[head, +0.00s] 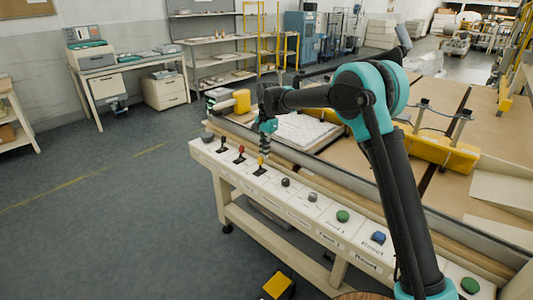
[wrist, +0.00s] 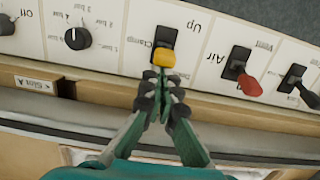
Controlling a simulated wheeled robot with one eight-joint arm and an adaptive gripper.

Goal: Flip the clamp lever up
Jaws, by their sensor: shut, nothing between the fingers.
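The clamp lever (wrist: 164,56) has a yellow knob on a black base, beside the upside-down labels "Clamp" and "Up" in the wrist view. Its knob points toward my gripper there. In the head view the lever (head: 261,160) stands on the white control panel (head: 230,176). My gripper (wrist: 162,76) is shut and empty, with its fingertips right at the near edge of the yellow knob; I cannot tell whether they touch it. In the head view my gripper (head: 263,150) hangs just above the lever.
A red lever (wrist: 250,86) and a black lever (wrist: 305,96) stand to the right in the wrist view. A black dial (wrist: 77,38) is to the left. A metal rail (wrist: 60,106) runs along the panel's edge. Green (head: 342,215) and blue (head: 379,237) buttons sit farther along.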

